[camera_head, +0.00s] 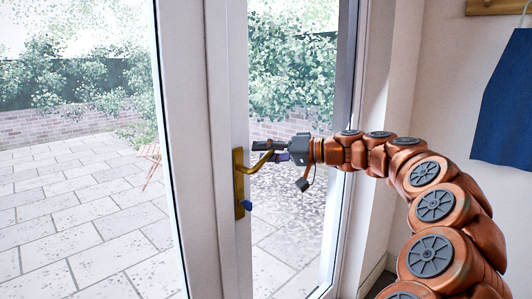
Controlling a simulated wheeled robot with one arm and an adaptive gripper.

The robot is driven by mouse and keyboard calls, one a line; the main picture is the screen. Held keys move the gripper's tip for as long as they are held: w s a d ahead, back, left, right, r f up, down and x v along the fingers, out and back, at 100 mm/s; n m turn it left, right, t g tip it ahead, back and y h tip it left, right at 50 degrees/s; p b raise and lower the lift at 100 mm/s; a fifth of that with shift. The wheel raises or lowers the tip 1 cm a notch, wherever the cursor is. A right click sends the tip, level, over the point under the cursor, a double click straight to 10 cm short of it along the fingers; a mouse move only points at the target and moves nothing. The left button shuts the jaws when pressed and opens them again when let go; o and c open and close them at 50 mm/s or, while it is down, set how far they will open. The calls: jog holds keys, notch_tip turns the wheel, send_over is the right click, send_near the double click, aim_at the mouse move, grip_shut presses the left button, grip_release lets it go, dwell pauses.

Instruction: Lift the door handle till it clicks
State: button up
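A brass door handle (239,180) sits on the edge of a white-framed glass door (213,130). Its tall backplate is upright, and its lever runs to the right and slopes upward toward my gripper. My gripper (262,147) is at the lever's right end, with dark fingers pointing left. One finger lies above the lever's end. The lower finger is partly hidden, so I cannot tell whether the fingers are closed on the lever. A small blue piece (248,205) shows at the lower part of the backplate.
Behind the glass is a paved patio (80,230) with a brick wall, hedges and a wooden folding chair (150,160). A blue cloth (505,100) hangs from a wooden rail (497,6) at the right. A white door frame (345,150) stands behind my arm.

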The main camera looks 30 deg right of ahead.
jog(key=v, duration=1.2)
jog(key=shift+f, duration=0.15)
jog(key=a+f+n+g, duration=0.1)
jog(key=a+f+g, duration=0.2)
jog(key=a, duration=0.7)
jog(key=a+f+n+g, duration=0.1)
jog(key=a+f+g, duration=0.2)
jog(key=a, duration=0.7)
jog(key=s+a+f+n+g+h, duration=0.1)
jog(key=s+a+f+g, duration=0.45)
jog(key=a, duration=0.55)
jog(key=s+a+f+g+h, duration=0.1)
jog(key=s+a+f+h, duration=0.1)
jog(key=s+f, duration=0.45)
jog(key=s+a+f+g+h, duration=0.2)
jog(key=s+f+h, duration=0.1)
jog(key=s+f, duration=0.35)
jog(key=s+d+f+g+h, duration=0.2)
jog(key=s+d+f+h, duration=0.35)
jog(key=s, duration=0.55)
notch_tip(320, 180, up, 15)
jog(key=w+t+y+p, duration=0.1)
jog(key=p, duration=1.5)
jog(key=shift+d+m+t+y, duration=0.2)
jog(key=shift+m+t+y, duration=0.1)
jog(key=shift+t+y, duration=0.05)
